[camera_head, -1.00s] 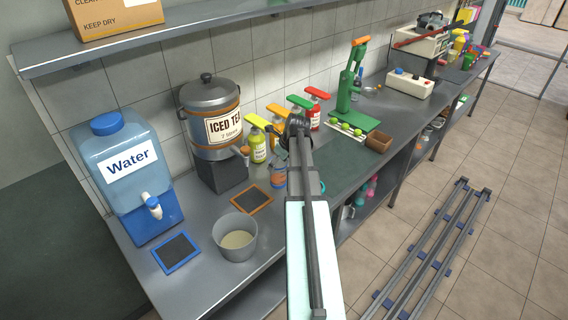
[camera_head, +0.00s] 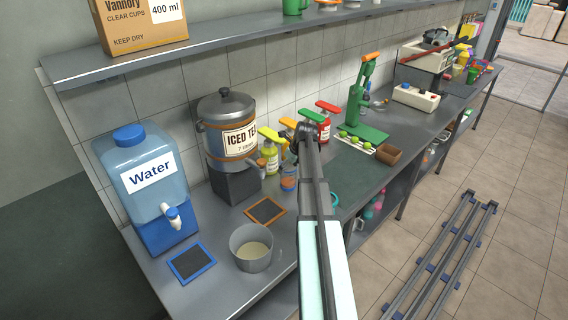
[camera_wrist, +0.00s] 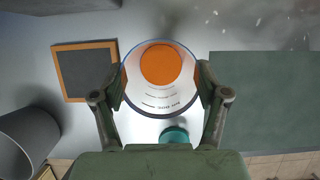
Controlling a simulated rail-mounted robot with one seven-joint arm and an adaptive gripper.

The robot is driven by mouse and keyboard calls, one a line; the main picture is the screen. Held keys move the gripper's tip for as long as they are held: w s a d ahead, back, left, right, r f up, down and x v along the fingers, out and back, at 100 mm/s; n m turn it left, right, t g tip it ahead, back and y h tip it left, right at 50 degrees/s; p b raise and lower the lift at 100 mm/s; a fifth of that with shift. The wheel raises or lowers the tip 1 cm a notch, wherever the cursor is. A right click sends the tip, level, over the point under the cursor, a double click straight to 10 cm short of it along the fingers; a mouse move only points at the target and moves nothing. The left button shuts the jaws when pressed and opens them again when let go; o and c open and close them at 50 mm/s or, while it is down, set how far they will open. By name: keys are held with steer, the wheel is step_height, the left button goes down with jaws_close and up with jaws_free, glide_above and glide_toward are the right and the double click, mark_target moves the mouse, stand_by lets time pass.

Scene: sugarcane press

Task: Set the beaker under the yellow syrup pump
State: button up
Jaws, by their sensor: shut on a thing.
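The clear beaker (camera_wrist: 160,98) shows printed markings and a round orange patch inside or behind it. It sits between the two fingers of my gripper (camera_wrist: 162,92), which is shut on it. In the head view the beaker (camera_head: 289,184) shows partly, left of my arm, in front of the pump bottles; my arm hides much of the gripper. The yellow syrup pump (camera_head: 270,158), a bottle with yellow syrup and a yellow top, stands behind and left of the beaker. The beaker looks apart from it. I cannot tell whether the beaker touches the counter.
Orange, green and red (camera_head: 323,128) pumps stand right of the yellow one. An iced tea dispenser (camera_head: 227,112) stands left, with an orange-framed board (camera_head: 265,211) before it. A grey pot (camera_head: 251,262) stands near the front edge. A green mat (camera_head: 362,178) lies right.

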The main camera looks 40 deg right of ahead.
steer(key=w+d+f+b, duration=0.2)
steer(key=w+d+f, duration=0.1)
steer(key=w, duration=0.4)
steer(key=shift+w+d+f+b, duration=0.25)
steer(key=shift+w+d+b, duration=0.05)
steer(key=shift+w, duration=0.1)
steer(key=o, duration=1.8)
steer(key=shift+f, duration=0.1)
steer(key=shift+c, duration=0.2)
steer(key=b+v, duration=0.3)
steer(key=v, duration=0.9)
